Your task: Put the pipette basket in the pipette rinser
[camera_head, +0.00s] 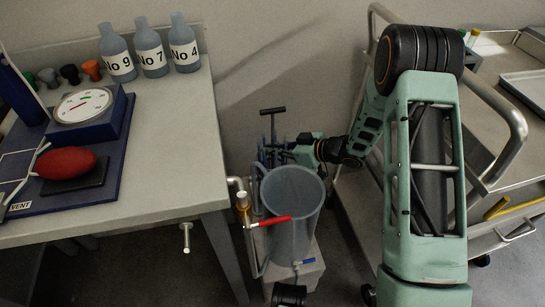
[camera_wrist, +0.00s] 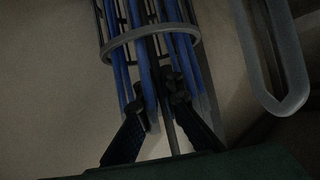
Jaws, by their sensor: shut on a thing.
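The pipette basket (camera_head: 267,154), holding blue pipettes under a dark T-shaped handle, is behind the rinser's upper left rim in the head view. Its lower part is hidden there. The pipette rinser (camera_head: 292,225) is a tall, grey, translucent open cylinder on a pale base. My gripper (camera_head: 289,147) reaches in from the right and is shut on the basket. The basket's height over the floor cannot be told.
A pipe with a red-handled valve (camera_head: 268,222) stands at the rinser's left. A bench (camera_head: 175,165) with labelled bottles (camera_head: 152,59) and a red bulb (camera_head: 66,163) is left. A metal cart (camera_head: 507,125) with a looped rail is right, close to my arm.

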